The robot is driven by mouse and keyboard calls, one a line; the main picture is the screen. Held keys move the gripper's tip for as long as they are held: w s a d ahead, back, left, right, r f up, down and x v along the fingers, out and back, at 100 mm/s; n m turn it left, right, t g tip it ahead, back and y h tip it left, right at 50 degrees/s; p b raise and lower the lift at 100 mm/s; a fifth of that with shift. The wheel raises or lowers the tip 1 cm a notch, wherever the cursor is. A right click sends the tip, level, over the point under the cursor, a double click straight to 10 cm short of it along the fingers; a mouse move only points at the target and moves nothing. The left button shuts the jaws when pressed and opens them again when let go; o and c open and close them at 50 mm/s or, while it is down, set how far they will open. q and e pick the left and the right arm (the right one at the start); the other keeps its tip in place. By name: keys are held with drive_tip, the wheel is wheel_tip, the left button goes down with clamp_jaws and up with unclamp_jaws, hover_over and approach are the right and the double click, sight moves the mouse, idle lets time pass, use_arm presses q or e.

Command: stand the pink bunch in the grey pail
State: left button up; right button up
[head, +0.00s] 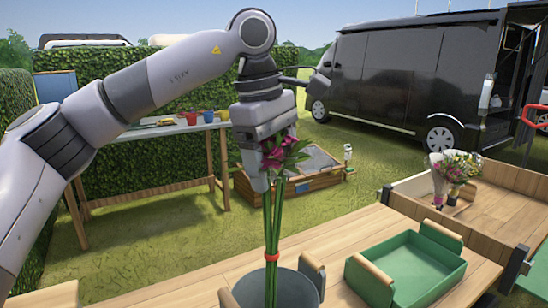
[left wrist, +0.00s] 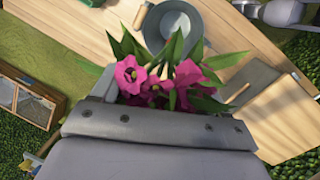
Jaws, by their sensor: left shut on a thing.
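The pink bunch (head: 275,158) has dark pink blooms, green leaves and long green stems with a red band. My left gripper (head: 268,170) is shut on it just below the blooms, and the bunch hangs upright. The grey pail (head: 313,280) stands on the wooden table at the bottom of the head view, partly cut off. The stems cross the pail's far rim in the picture; their lower ends are out of view, so I cannot tell whether they are inside. In the left wrist view the blooms (left wrist: 133,75) stick out past the gripper, with the pail (left wrist: 172,27) beyond.
A green tray (head: 425,262) with wooden handles stands right of the pail. Wrapped bouquets (head: 453,170) stand in a wooden crate further right.

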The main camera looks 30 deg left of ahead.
sight(274, 236)
use_arm(q)
drive_tip(key=shift+f+b, duration=3.6)
drive_tip(key=shift+f, duration=2.55)
drive_tip(key=shift+f+b, duration=0.25)
drive_tip(key=shift+b, duration=0.1)
drive_tip(key=shift+f, duration=0.35)
drive_tip(key=shift+f+b, duration=0.1)
drive_tip(key=shift+b, duration=0.2)
use_arm(e)
wheel_tip(274, 236, down, 6)
drive_tip(key=w+a, duration=0.1)
drive_tip(key=shift+a+f+t, duration=0.15)
drive_tip(key=shift+a+t, duration=0.15)
drive_tip(key=shift+a, duration=0.05)
